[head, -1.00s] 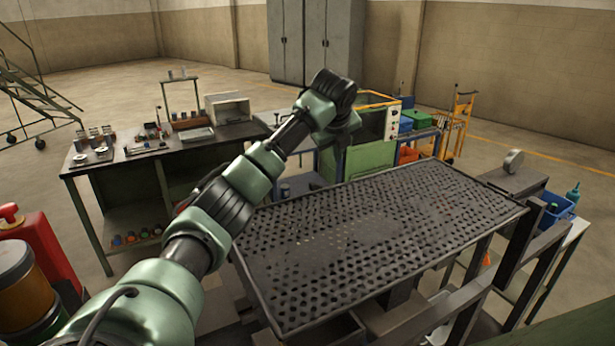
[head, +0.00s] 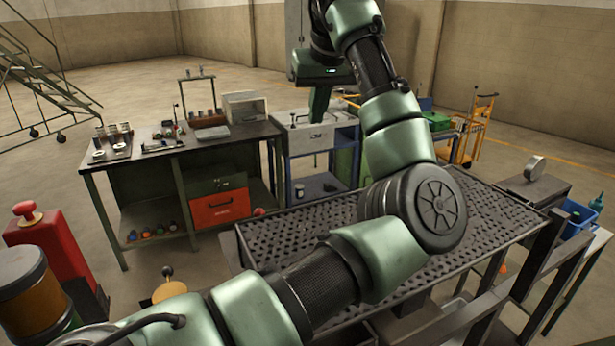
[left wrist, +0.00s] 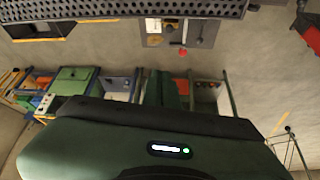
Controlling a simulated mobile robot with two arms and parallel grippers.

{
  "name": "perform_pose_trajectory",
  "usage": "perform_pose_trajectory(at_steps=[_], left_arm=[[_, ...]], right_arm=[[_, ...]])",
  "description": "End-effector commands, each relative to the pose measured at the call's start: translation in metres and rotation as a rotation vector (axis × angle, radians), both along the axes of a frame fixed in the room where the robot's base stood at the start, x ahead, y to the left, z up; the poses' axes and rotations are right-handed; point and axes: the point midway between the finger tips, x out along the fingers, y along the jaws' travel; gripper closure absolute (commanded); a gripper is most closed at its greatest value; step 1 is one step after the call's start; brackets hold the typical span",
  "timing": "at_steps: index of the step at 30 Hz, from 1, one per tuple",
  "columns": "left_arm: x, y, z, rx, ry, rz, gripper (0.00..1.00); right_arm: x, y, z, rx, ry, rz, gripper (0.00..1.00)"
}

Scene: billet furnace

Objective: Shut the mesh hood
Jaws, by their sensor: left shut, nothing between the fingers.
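A broad dark perforated panel (head: 290,222) with a raised rim lies flat in front of me. It is the only mesh I see clearly, and I cannot tell whether it is the hood. Its edge shows at the top of the left wrist view (left wrist: 120,10). My left arm crosses over it and hides much of its middle and far side. My left gripper (head: 317,118) is shut and empty, pointing down beyond the panel, in front of the grey sink-like bench. In the left wrist view, its shut fingers (left wrist: 171,88) touch nothing that I can make out. My right gripper is out of view.
A dark workbench (head: 160,150) with tools and an orange drawer stands at the back left. The grey bench (head: 300,140) stands beside it. A green machine (left wrist: 75,80) is largely hidden by my arm in the head view.

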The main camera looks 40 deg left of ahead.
Motion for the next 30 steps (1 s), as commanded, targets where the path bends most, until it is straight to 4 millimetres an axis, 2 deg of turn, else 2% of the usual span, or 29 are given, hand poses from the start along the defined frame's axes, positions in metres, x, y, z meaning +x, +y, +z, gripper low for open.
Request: perform_pose_trajectory(at_steps=[3,8,14,24,30], left_arm=[[-0.013,-0.015,-0.015,-0.079,0.026,0.121,1.0],[-0.02,-0.019,-0.024,-0.108,0.044,0.182,1.0],[-0.017,-0.01,-0.049,-0.109,0.047,0.183,1.0],[-0.009,0.014,-0.115,-0.107,0.047,0.182,1.0],[-0.007,0.019,-0.142,-0.105,0.046,0.18,1.0]], right_arm=[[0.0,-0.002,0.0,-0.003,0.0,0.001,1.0],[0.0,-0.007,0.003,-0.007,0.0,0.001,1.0],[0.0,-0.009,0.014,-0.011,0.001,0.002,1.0],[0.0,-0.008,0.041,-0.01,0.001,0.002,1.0],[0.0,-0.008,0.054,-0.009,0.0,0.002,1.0]])
